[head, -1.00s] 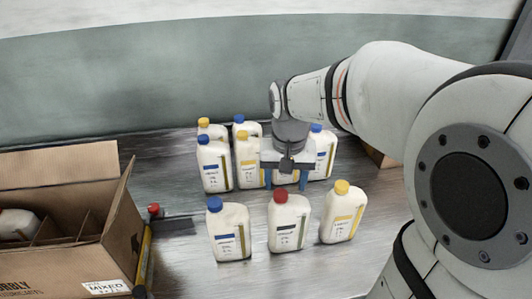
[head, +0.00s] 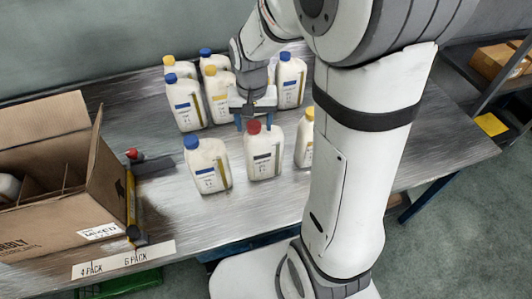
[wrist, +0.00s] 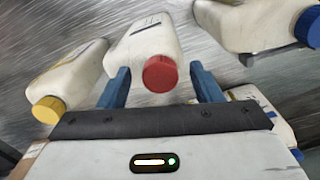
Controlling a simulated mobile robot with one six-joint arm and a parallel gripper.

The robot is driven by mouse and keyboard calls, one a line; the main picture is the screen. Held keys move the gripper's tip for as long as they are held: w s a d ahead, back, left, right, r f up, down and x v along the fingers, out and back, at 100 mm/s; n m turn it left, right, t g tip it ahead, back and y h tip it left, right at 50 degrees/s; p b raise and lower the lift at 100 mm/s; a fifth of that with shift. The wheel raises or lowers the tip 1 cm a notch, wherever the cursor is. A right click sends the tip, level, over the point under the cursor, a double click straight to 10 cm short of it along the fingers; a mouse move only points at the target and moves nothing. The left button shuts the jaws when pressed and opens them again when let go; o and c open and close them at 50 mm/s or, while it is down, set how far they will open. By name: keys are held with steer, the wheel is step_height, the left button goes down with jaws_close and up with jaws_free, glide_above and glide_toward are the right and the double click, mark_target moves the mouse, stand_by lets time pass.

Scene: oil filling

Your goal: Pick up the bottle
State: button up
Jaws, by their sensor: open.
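White bottles stand on the metal table in a back group and a front row. In front are a blue-capped bottle (head: 208,168), a red-capped bottle (head: 265,155) and a yellow-capped bottle (head: 304,150), the last partly hidden by my arm. My gripper (head: 255,122) is open at the red cap, with its blue fingers on either side. In the wrist view, the red-capped bottle (wrist: 143,40) lies between the spread fingers of my gripper (wrist: 161,75). A yellow-capped bottle (wrist: 70,75) is left and a blue-capped bottle (wrist: 250,25) right. Whether the fingers touch the red cap is unclear.
Several bottles, including a blue-capped one (head: 185,103), stand close behind my gripper. An open cardboard box (head: 60,215) with dividers is at left. The table right of my arm is clear.

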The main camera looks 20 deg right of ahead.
steer(key=shift+c, duration=0.2)
steer(key=shift+r, duration=0.1)
jaws_close()
steer(key=shift+w, duration=0.1)
